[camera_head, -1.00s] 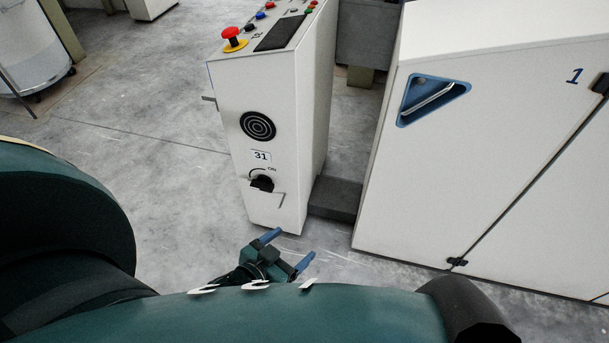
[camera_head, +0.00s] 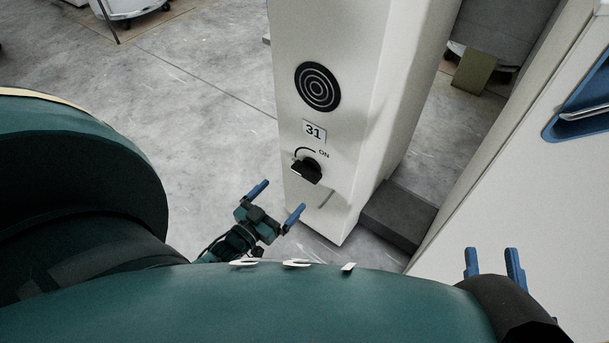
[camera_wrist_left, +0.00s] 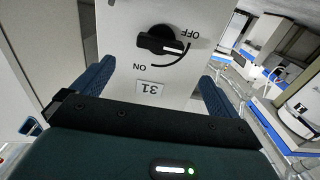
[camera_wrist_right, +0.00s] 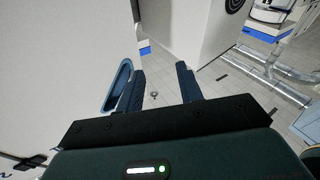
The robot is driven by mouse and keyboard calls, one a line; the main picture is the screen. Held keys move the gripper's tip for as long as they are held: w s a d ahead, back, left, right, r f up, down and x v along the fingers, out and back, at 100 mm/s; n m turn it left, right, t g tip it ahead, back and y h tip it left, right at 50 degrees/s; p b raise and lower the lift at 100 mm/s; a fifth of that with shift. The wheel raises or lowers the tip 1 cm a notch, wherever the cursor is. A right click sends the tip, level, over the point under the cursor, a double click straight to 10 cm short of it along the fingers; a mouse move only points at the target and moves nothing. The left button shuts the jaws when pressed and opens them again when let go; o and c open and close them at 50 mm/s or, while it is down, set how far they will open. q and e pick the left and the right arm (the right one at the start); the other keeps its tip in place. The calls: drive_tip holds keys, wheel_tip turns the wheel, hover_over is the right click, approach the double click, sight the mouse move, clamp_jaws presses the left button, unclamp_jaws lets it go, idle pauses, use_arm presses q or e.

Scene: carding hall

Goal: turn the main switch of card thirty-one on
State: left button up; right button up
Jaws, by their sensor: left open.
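The main switch is a black rotary knob (camera_head: 306,170) on the cream panel (camera_head: 345,95), below the label 31 (camera_head: 313,131). In the left wrist view the knob (camera_wrist_left: 160,42) appears upside down, its white mark toward OFF and the ON lettering (camera_wrist_left: 139,67) apart from it. My left gripper (camera_head: 277,202) is open and empty, in front of and a little below the knob in the head view; its fingers stand apart on either side in the left wrist view. My right gripper (camera_head: 491,252) is open and empty, low at the right.
A round black grille (camera_head: 317,86) is above the label. To the right, a white machine cover has a blue recessed handle (camera_head: 585,110). A dark block (camera_head: 398,215) lies between the two.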

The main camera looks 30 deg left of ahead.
use_arm(q)
drive_tip(key=w+b, duration=0.2)
drive_tip(key=w, duration=0.8)
drive_tip(key=shift+d+b, duration=0.3)
drive_tip(key=shift+d, duration=0.1)
use_arm(e)
drive_tip(key=shift+w+a+f+m+y, duration=0.15)
drive_tip(key=shift+a+m+y, duration=0.1)
drive_tip(key=shift+m+y, duration=0.05)
use_arm(q)
drive_tip(key=c, duration=1)
